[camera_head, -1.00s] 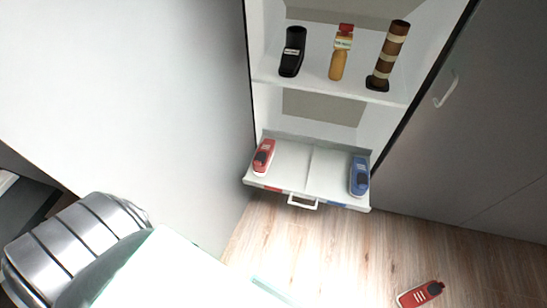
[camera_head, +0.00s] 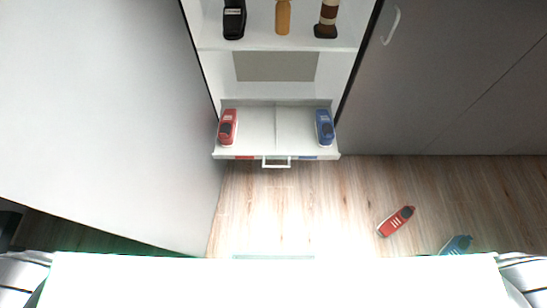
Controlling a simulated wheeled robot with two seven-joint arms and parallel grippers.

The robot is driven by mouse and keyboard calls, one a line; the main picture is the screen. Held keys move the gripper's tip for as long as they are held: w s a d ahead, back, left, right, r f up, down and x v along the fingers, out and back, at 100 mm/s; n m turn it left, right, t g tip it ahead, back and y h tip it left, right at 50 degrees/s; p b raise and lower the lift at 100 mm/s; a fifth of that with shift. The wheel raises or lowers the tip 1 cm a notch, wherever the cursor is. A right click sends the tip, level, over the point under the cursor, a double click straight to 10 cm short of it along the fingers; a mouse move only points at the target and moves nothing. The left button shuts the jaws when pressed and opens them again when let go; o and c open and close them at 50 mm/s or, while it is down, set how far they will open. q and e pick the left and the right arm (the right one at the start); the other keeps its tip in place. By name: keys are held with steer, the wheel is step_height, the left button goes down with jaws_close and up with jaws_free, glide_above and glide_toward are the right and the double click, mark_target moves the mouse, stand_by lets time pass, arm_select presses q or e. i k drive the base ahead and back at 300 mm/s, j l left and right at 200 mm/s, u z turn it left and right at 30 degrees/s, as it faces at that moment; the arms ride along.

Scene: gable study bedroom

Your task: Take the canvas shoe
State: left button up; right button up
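A red canvas shoe (camera_head: 396,221) lies on the wood floor at the lower right, and a blue shoe (camera_head: 456,245) lies near it, partly cut off by the white surface at the bottom. Another red shoe (camera_head: 228,127) stands on the left half of the pulled-out shoe tray (camera_head: 262,127). Another blue shoe (camera_head: 324,128) stands on its right half. Only small parts of my arms show in the bottom corners. Neither of my grippers is in view.
The tray has a front handle (camera_head: 276,162) and red and blue marks. The shelf (camera_head: 300,43) above holds a black item (camera_head: 234,20), an amber bottle (camera_head: 283,16) and a brown striped item (camera_head: 327,18). A grey wall stands left, grey cabinet doors (camera_head: 440,90) right. Floor before the tray is clear.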

mark_target(395, 221)
steer(key=z, duration=2)
steer(key=i+l+u, duration=0.1)
steer(key=i+l, duration=0.15)
steer(key=i+l+u, duration=0.1)
steer(key=l, duration=0.3)
steer(key=i+l+u, duration=0.1)
steer(key=i+l, duration=0.2)
steer(key=i+l+u, duration=0.1)
steer(key=l, duration=0.35)
steer(key=i+l, duration=0.25)
steer(key=i+l+u, duration=0.15)
steer(key=l, duration=0.35)
steer(key=i+l+u, duration=0.1)
steer(key=l, duration=0.3)
steer(key=i+l+u, duration=0.1)
steer(key=i+l, duration=0.15)
steer(key=l, duration=0.15)
